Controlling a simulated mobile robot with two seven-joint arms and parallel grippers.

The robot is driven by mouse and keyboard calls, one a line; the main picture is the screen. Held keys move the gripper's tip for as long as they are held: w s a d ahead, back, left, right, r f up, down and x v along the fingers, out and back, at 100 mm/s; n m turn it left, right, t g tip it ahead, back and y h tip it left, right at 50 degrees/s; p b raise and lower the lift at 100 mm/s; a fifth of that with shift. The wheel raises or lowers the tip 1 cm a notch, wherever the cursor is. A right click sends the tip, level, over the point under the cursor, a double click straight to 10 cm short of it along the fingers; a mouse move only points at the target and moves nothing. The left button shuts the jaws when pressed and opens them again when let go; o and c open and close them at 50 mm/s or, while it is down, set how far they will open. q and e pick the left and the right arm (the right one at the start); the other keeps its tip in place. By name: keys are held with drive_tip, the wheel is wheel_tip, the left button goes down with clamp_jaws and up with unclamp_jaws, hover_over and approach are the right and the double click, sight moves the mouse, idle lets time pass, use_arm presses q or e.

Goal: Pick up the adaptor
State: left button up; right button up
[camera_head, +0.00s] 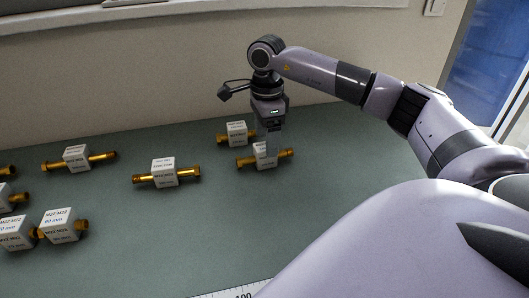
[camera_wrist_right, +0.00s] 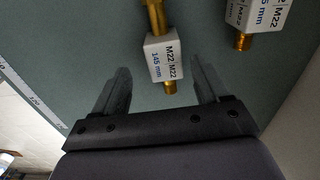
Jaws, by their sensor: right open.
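The adaptor under my right gripper (camera_head: 268,138) is a brass rod through a white labelled block (camera_head: 264,158), lying on the green table. In the right wrist view its block (camera_wrist_right: 164,57) reads "M22 M22" and "145 mm". My right gripper is open, pointing down, its two dark fingers on either side of the block in the wrist view. Whether they touch it cannot be told. A second adaptor (camera_head: 237,131) lies just behind; it also shows at the upper right of the wrist view (camera_wrist_right: 258,14). My left gripper is out of view.
Similar adaptors lie to the left: one mid-table (camera_head: 163,173), one further back (camera_head: 77,156), and others at the front left (camera_head: 60,224). A ruler (camera_head: 243,291) lies at the front edge. The wall stands behind. The table between is clear.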

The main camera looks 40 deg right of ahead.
drive_tip(key=f, duration=0.5)
drive_tip(key=shift+w+f, duration=0.2)
drive_tip(key=shift+w, duration=0.1)
drive_tip(key=shift+c, duration=0.3)
drive_tip(key=c, duration=1)
drive_tip(key=shift+c, duration=0.5)
drive_tip(key=shift+r, duration=0.15)
